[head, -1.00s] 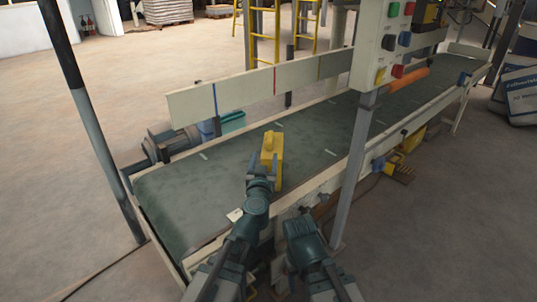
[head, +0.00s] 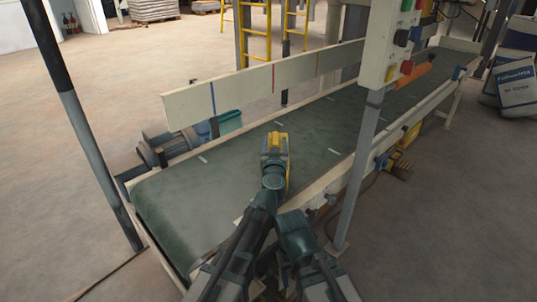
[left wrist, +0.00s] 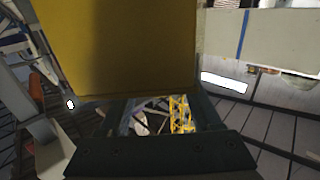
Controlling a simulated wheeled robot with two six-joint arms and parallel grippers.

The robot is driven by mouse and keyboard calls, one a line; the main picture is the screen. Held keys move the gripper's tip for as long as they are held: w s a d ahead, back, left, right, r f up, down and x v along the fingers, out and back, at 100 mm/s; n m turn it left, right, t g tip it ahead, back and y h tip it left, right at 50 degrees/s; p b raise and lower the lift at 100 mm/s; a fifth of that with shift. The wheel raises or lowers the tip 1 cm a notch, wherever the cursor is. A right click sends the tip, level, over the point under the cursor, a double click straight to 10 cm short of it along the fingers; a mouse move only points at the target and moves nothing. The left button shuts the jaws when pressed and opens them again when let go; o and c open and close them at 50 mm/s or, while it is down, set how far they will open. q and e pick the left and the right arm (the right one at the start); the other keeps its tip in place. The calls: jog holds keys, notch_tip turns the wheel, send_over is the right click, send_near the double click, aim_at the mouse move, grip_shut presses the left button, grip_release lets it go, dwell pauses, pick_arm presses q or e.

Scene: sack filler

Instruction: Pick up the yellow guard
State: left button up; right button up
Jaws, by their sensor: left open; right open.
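The yellow guard (head: 277,138) is on the green conveyor belt, close to its near rail, and my left gripper hides part of it in the head view. It fills the top of the left wrist view (left wrist: 120,45) as a large yellow face. My left gripper (head: 273,160) is open right at the guard; in the left wrist view its fingers (left wrist: 160,112) show below the guard's lower edge. I cannot tell whether they touch it. My right gripper (head: 294,222) is open, lower down beside the conveyor's near side, with its fingertips hard to make out.
The conveyor belt (head: 185,205) has a pale back rail (head: 240,91). A grey post (head: 359,165) with a button panel (head: 389,45) stands to the right of the guard. A dark post (head: 75,125) stands at the left. The belt left of the guard is clear.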

pick_arm(q)
jog(key=shift+w, duration=0.5)
jog(key=shift+s, duration=0.1)
grip_shut()
dwell(0.9)
